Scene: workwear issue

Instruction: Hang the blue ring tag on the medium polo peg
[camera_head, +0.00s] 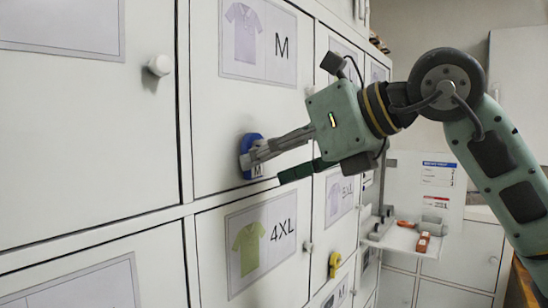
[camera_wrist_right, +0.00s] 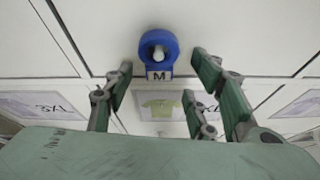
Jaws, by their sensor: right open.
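The blue ring tag (camera_head: 246,143), marked M, is at the lower part of the white door with the lilac polo picture and M label (camera_head: 258,42). In the right wrist view the blue ring (camera_wrist_right: 147,41) surrounds the pale peg (camera_wrist_right: 160,53), and its M plate hangs below. My right gripper (camera_head: 273,166) is open in front of this door. Its fingers are spread on either side of the tag in the wrist view, with gaps to the tag. In the head view one finger partly covers the tag. My left gripper is out of view.
Below is the 4XL door with a green polo picture (camera_head: 261,243). A yellow tag (camera_head: 334,264) hangs farther right. A white knob (camera_head: 159,65) sticks out at upper left. A small shelf (camera_head: 398,240) with red items stands at the back right.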

